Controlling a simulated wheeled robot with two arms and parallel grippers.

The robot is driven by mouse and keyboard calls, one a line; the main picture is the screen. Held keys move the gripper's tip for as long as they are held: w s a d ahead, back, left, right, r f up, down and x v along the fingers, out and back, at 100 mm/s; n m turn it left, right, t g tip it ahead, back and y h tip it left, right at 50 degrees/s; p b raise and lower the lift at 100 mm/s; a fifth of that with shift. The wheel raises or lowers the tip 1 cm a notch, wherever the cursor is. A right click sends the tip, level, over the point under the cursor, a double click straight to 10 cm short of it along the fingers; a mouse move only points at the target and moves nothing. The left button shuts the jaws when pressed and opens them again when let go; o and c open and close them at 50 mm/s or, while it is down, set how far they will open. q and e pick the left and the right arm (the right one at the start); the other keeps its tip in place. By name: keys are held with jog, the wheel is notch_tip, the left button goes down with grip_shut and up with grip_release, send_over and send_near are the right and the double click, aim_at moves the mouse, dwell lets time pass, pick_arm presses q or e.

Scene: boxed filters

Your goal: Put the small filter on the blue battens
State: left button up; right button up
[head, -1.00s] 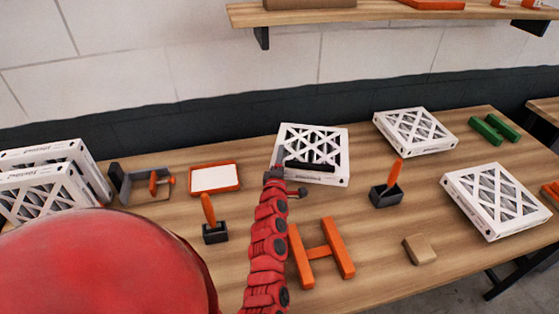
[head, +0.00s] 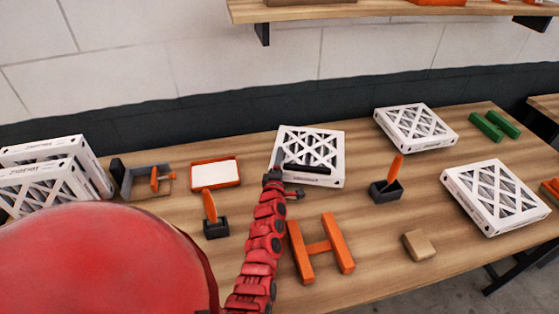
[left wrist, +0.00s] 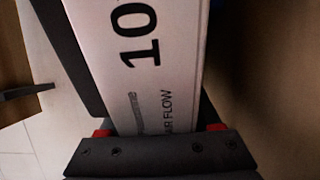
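A white filter (head: 312,145) with a lattice face lies at the middle back of the table in the head view. My left gripper (head: 303,167) is at its near edge. In the left wrist view the filter's printed white side (left wrist: 140,70) lies between the dark fingers, which appear shut on it. Whether the filter is lifted is hard to tell. Other white filters lie at the back right (head: 415,128) and right (head: 495,197), and filters stand upright at the left (head: 45,190). I see no blue battens; orange battens (head: 320,248) and green battens (head: 494,126) show. My right gripper is not in view.
A black holder with an orange handle (head: 386,190) stands right of the held filter, and a similar one (head: 215,226) left. An orange-rimmed tray (head: 216,187), a grey fixture (head: 125,180) and a tan block (head: 418,245) are also on the table. A shelf (head: 380,11) hangs above.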

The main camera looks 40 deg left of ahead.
pick_arm(q)
jog(key=shift+o, duration=1.3)
jog(key=shift+r, duration=0.15)
jog(key=shift+s+d, duration=0.1)
jog(key=v, duration=1.1)
jog(key=shift+s+d, duration=0.15)
jog(key=shift+s, duration=0.2)
